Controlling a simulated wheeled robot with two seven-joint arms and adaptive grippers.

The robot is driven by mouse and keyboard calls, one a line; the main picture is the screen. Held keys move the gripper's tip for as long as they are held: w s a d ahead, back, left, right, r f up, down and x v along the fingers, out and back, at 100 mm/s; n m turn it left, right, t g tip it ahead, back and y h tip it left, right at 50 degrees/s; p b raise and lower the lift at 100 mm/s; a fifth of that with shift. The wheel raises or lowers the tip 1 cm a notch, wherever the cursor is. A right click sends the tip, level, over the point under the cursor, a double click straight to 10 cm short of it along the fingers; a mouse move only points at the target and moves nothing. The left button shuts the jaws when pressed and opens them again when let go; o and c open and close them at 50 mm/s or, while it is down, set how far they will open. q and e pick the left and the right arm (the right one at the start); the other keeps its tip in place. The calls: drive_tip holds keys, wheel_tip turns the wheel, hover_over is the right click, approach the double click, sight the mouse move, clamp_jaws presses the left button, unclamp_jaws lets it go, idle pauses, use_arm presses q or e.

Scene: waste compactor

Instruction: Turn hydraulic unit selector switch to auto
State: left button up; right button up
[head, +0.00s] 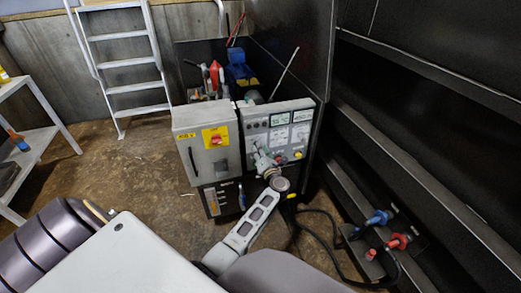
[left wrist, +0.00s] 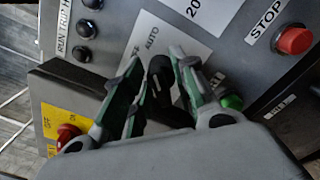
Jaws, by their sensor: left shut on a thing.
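The hydraulic unit's grey control panel (head: 258,112) stands in the middle of the head view, with white labels and buttons. The black selector switch (left wrist: 159,72) shows in the left wrist view, beside a white label with the word AUTO (left wrist: 151,38). My left gripper (head: 264,156) reaches the panel's lower part. In the left wrist view its fingers (left wrist: 156,60) stand on either side of the switch and are shut on it. The fingers hide part of the switch, and I cannot tell which position it points to. My right gripper is not in view.
A grey box with a yellow plate and red switch (head: 216,138) juts out left of the panel. Black hoses with blue and red couplings (head: 398,241) lie at right. A ladder (head: 120,62) stands behind.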

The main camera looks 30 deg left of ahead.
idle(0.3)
use_arm(q)
drive_tip(key=o, duration=0.7)
drive_tip(key=shift+c, duration=0.2)
drive_tip(key=shift+n+b, duration=2.5)
drive_tip(key=shift+b, duration=0.55)
drive_tip(key=shift+s+a+n+b, duration=0.1)
drive_tip(key=shift+n+b, duration=1.9)
drive_tip(key=shift+b, duration=1)
